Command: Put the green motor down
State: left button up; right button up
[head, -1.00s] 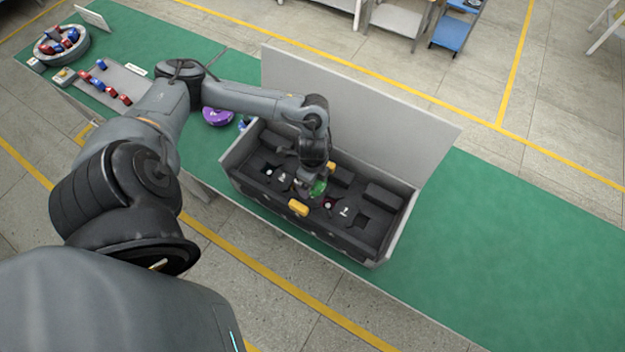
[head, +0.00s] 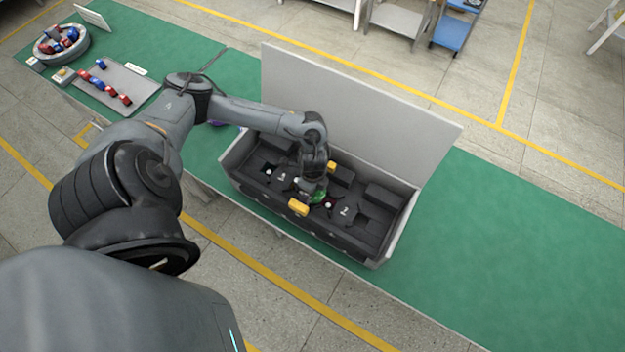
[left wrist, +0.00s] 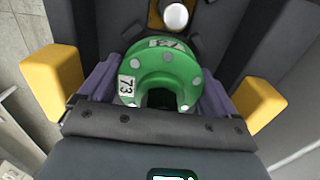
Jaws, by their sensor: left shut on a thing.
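The green motor (left wrist: 165,68) is round, with grey dots and a white label reading 73. My left gripper (left wrist: 160,90) is shut on it, with a finger on each side in the left wrist view. I cannot tell whether the motor touches the foam below. My right gripper is not in view.
The box's grey lid (head: 365,105) stands open behind it. Bare green table (head: 500,240) lies to the right. A grey tray (head: 140,85) with small red and blue parts and a round bin (head: 84,38) are at far left.

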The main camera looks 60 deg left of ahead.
pick_arm(q)
jog(key=o, duration=1.4)
